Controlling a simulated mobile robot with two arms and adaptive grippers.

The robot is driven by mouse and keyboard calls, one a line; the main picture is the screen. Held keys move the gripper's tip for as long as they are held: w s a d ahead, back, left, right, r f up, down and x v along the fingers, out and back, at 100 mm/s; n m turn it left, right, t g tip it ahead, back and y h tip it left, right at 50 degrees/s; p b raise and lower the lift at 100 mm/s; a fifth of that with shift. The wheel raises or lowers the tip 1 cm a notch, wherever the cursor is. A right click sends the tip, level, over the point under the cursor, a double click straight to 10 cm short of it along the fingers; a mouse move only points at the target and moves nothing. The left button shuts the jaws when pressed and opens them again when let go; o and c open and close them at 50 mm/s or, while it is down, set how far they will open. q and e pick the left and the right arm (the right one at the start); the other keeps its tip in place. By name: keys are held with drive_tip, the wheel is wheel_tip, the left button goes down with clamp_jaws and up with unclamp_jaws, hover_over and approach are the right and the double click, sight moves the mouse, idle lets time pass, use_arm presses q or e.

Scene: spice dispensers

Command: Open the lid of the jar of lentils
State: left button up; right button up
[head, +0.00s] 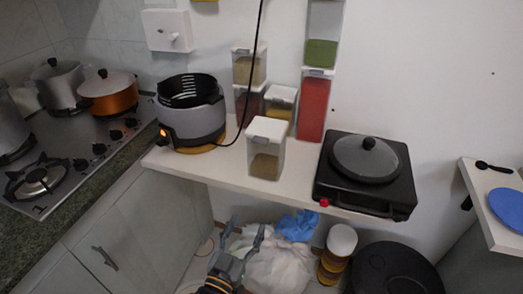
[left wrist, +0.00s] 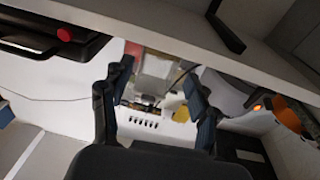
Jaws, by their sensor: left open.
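A clear jar (head: 266,166) with a closed white lid stands at the front of the white shelf. Its lower part holds brownish contents that may be the lentils; I see no label I can read. Several similar white-lidded jars stand behind it, one with yellow-brown contents (head: 280,108) and one with tall red contents (head: 313,106). My left gripper (head: 247,232) is open and empty, below the shelf's front edge and apart from the jar. In the left wrist view its two fingers (left wrist: 157,76) stand spread. My right gripper is not in view.
The white shelf (head: 225,167) carries a grey cooker (head: 190,113) on the left and a black hot plate (head: 364,181) on the right. Its edge lies above my gripper. Below are a white bag (head: 277,268), a blue bag (head: 297,226) and a black bin (head: 397,270).

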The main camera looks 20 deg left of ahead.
use_arm(q)
wheel_tip(320, 180, up, 12)
drive_tip(key=s+f+t, duration=0.1)
drive_tip(key=t, duration=0.2)
drive_tip(key=p, duration=0.2)
approach(259, 142)
drive_tip(key=x, duration=0.6)
drive_tip(key=shift+w+r, duration=0.1)
drive_tip(key=shift+w, duration=0.3)
drive_tip(key=shift+w+d+r, duration=0.1)
drive_tip(key=shift+w+r, duration=0.1)
drive_tip(key=shift+w, duration=0.5)
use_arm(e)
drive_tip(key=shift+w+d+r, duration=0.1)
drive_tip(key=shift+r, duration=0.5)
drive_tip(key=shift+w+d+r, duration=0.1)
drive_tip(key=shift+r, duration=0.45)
use_arm(q)
drive_tip(key=shift+c, duration=0.3)
drive_tip(key=c, duration=0.7)
drive_tip(key=shift+p, duration=0.35)
drive_tip(key=shift+c, duration=0.5)
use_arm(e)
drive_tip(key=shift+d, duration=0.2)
